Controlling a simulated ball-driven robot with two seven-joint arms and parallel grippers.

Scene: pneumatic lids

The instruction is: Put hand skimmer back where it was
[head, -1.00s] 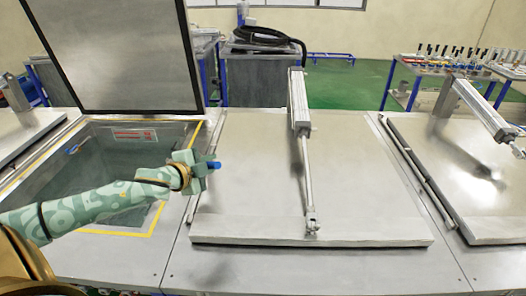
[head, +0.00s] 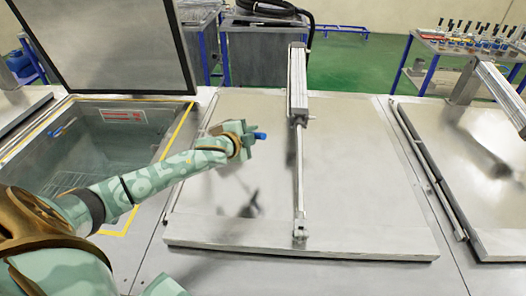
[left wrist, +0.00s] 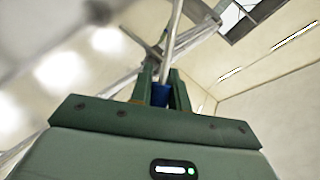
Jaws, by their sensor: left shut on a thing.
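My left gripper (head: 250,138) is shut on the hand skimmer and holds it above the closed lid (head: 350,205). The skimmer's blue handle end (head: 261,136) sticks out to the right of the fingers. In the left wrist view, the blue handle (left wrist: 160,94) sits between the two fingers and a thin grey rod runs up from there. The skimmer's far end cannot be made out. My right gripper is not in view.
An open tank (head: 125,150) with a yellow-edged rim lies to the left, its lid (head: 110,45) raised. A blue-ended tool (head: 62,128) rests at its inner left wall. A pneumatic cylinder (head: 298,85) stands over the closed lid. A rack of tools (head: 470,40) is at back right.

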